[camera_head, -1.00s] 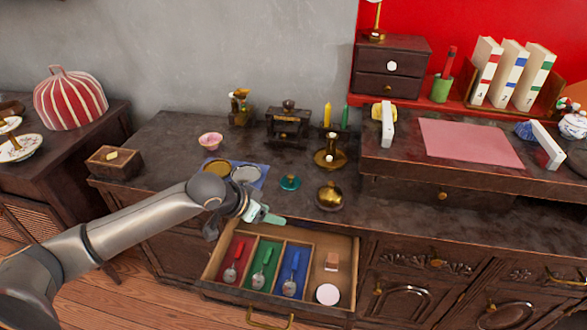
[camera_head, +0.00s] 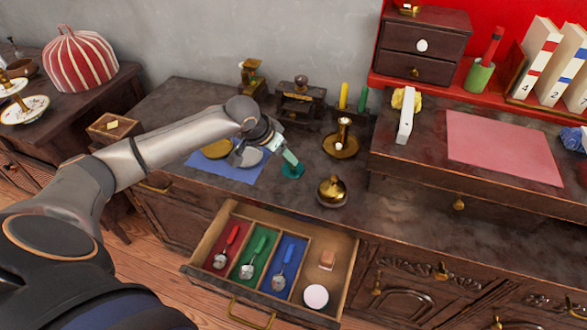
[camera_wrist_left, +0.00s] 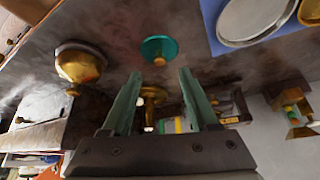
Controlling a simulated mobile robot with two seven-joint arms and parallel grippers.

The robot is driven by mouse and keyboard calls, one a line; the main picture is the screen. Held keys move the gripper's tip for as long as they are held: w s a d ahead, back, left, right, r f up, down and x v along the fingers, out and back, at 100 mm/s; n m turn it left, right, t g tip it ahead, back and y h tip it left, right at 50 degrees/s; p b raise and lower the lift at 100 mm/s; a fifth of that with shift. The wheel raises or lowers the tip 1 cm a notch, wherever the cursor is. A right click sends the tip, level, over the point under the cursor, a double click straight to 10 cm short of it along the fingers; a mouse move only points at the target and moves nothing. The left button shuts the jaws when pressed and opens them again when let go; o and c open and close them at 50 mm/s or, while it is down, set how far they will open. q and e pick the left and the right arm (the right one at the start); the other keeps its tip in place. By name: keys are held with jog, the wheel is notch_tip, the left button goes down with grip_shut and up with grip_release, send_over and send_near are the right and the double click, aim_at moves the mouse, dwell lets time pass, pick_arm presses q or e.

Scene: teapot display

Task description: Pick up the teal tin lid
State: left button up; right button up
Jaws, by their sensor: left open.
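The teal tin lid (camera_head: 293,171) is a small round piece with a knob, lying on the dark cabinet top between the blue mat and a brass pot. In the left wrist view the lid (camera_wrist_left: 159,47) is just beyond the fingertips, roughly centred between them and not touched. My left gripper (camera_head: 290,158) is open and empty, close to the lid and partly overlapping it in the head view. Its two green fingers (camera_wrist_left: 159,77) stand apart in the wrist view. My right gripper is in neither view.
The round brass pot (camera_head: 332,191) stands right of the lid. The blue mat (camera_head: 234,176) with silver and gold round pieces lies left. A brass candlestick (camera_head: 341,148) stands behind. An open drawer (camera_head: 348,268) with coloured compartments juts out in front.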

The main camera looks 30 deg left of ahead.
pick_arm(q)
jog(key=b+x, duration=0.1)
jog(key=x, duration=0.5)
jog(key=shift+r, duration=0.1)
grip_shut()
dwell(0.4)
